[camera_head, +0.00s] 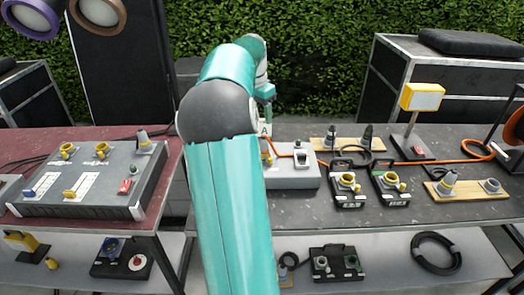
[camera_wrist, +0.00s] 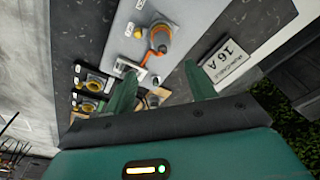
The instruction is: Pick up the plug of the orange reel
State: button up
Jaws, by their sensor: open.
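The orange reel (camera_head: 514,128) stands at the right edge of the dark table, partly cut off. Its orange cable (camera_head: 440,161) runs left across the table to a grey box (camera_head: 293,178). In the wrist view the cable ends at a grey plug (camera_wrist: 160,36) on the grey box, beside a yellow-brown part. In the head view my arm hides most of that end. My gripper (camera_wrist: 160,68) is open and empty, its two green fingers apart, with the plug beyond and between the tips. It also shows small in the head view (camera_head: 267,108), above the box's far left side.
A white card reading 16 A (camera_wrist: 235,60) lies close to the right finger. Two black socket boxes (camera_head: 347,185) (camera_head: 389,183) stand right of the grey box. A large grey console (camera_head: 90,180) fills the left table.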

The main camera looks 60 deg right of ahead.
jog(key=f, duration=0.4)
jog(key=d+f, duration=0.1)
jog(key=f, duration=0.3)
jog(key=d+f, duration=0.1)
jog(key=f, duration=0.3)
jog(key=shift+s+f, duration=0.15)
jog(key=shift+f, duration=0.25)
jog(key=c, duration=1.1)
